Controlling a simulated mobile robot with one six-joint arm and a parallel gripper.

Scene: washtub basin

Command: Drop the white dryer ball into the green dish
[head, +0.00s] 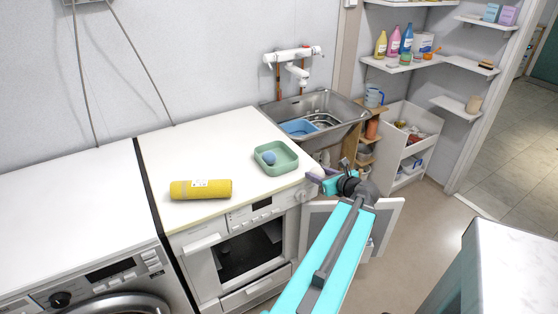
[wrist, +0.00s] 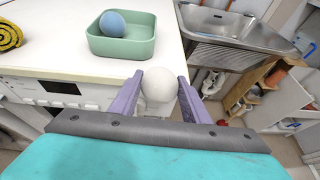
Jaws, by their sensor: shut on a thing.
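My gripper (wrist: 159,82) is shut on the white dryer ball (wrist: 158,88), which sits between its two purple fingers in the wrist view. The green dish (wrist: 120,48) stands on the white machine top, beyond the ball and to its left. A blue ball (wrist: 113,23) lies in the dish. In the head view the dish (head: 276,168) is near the right end of the top, and my gripper (head: 318,180) is just off that edge, to the right of the dish. I cannot clearly make out the white ball in the head view.
A rolled yellow towel (head: 201,189) lies left of the dish on the machine top (head: 210,145). A steel sink (head: 335,112) holding a blue tub (head: 299,127) is behind, with a wooden shelf unit (head: 368,140) beside it. The top around the dish is otherwise clear.

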